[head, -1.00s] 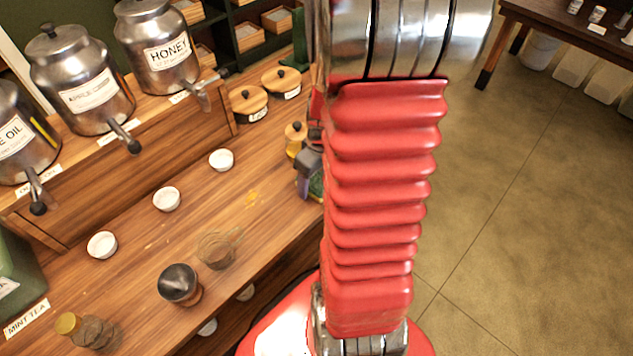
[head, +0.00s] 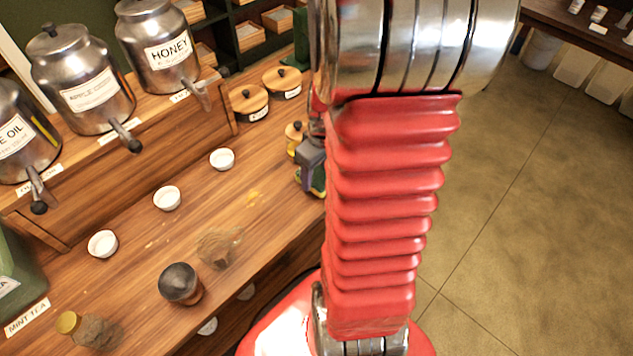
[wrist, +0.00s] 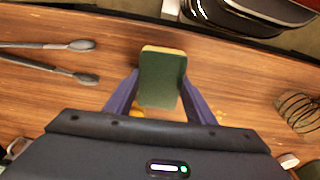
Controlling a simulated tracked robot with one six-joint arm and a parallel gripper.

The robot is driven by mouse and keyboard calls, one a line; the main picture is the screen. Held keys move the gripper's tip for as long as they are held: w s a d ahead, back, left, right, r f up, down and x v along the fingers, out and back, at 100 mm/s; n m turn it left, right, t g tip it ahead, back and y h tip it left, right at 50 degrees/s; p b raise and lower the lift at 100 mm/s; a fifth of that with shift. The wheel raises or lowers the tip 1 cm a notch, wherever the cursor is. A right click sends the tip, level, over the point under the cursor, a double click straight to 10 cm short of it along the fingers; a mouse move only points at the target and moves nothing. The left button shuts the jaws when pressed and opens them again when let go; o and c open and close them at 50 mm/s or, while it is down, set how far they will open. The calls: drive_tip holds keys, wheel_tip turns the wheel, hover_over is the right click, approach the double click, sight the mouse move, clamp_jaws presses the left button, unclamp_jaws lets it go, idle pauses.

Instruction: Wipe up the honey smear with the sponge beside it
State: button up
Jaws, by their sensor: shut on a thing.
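A sponge with a dark green face and a thin yellow edge (wrist: 162,80) sits between the two fingers of my gripper (wrist: 160,92) in the wrist view. The gripper is shut on it. In the head view my gripper (head: 312,160) is at the counter's right edge, partly hidden by my red arm, with a bit of the green sponge (head: 317,184) showing. In the wrist view a yellow patch (wrist: 137,113) shows behind the sponge, mostly covered.
Metal dispensers, one labelled HONEY (head: 168,52), stand on a raised shelf. Several white bowls (head: 166,198) stand below. A wire object (head: 220,246) and a dark-topped jar (head: 180,284) are nearer. Wooden-lidded canisters (head: 249,101) stand behind. Dark-tipped utensils (wrist: 60,60) lie left in the wrist view.

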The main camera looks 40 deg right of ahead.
drive_tip(key=shift+r, duration=1.4)
